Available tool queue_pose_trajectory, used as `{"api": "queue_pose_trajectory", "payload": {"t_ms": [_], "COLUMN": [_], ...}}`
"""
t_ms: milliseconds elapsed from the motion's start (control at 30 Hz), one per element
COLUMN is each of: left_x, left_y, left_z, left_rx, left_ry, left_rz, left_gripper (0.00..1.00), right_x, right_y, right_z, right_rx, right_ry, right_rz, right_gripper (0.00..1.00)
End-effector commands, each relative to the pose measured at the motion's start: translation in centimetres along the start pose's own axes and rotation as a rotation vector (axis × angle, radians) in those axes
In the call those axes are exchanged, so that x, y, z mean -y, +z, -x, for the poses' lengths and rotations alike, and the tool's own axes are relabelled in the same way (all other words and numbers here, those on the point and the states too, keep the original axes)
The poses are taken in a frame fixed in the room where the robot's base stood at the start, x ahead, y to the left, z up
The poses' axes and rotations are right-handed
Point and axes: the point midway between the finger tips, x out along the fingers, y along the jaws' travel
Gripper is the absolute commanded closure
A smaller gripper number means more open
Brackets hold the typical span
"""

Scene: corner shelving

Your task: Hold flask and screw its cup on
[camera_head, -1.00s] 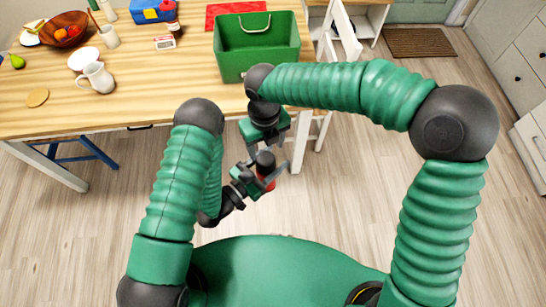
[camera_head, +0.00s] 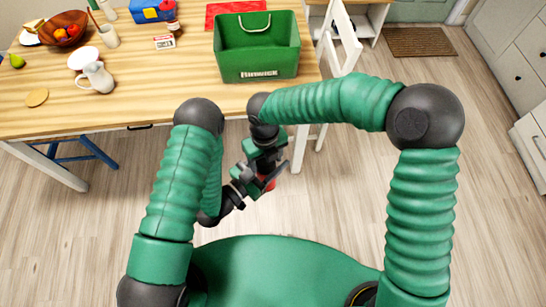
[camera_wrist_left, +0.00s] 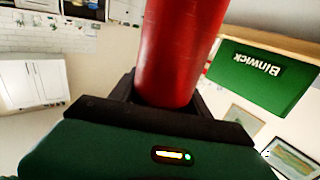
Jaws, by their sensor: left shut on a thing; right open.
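The flask is red and cylindrical. In the left wrist view the flask (camera_wrist_left: 180,55) stands between the fingers of my left gripper (camera_wrist_left: 165,95), which is shut on it. In the head view only a small red part of the flask (camera_head: 269,184) shows below the grippers, in front of the table. My left gripper (camera_head: 250,181) holds it from the left. My right gripper (camera_head: 268,168) is open, directly above and around the flask's top. The cup cannot be told apart there; the right gripper hides the flask's top.
The wooden table (camera_head: 150,95) lies ahead, with a green crate (camera_head: 257,50) near its right end. A white jug (camera_head: 98,77), a fruit bowl (camera_head: 64,29) and a blue lunch box (camera_head: 152,10) stand on it. A white chair (camera_head: 343,45) is at the right.

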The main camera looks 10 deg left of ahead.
Motion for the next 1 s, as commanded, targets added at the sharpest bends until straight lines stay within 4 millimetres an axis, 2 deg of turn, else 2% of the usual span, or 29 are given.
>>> {"api": "queue_pose_trajectory", "payload": {"t_ms": [300,733,767,900,1000], "left_x": [0.00,0.01,0.01,0.02,0.01], "left_y": [-0.09,-0.08,-0.08,-0.08,-0.08], "left_z": [-0.03,-0.01,-0.01,-0.02,-0.02], "left_rx": [-0.002,-0.002,-0.002,-0.002,-0.002], "left_ry": [0.000,0.000,0.000,0.000,0.000], "left_rz": [0.000,0.000,0.000,0.000,0.000], "left_gripper": [1.00,1.00,1.00,1.00,1.00], "right_x": [0.04,0.10,0.10,0.09,0.03], "right_y": [0.00,0.00,0.01,0.01,0.01], "right_z": [-0.30,-0.27,-0.27,-0.27,-0.27], "right_rx": [0.000,0.000,0.000,0.000,0.000], "right_ry": [-0.001,-0.002,-0.002,-0.001,-0.001], "right_rz": [0.000,-0.001,-0.001,0.000,0.000], "right_gripper": [0.40,0.95,0.43,0.25,0.25]}}
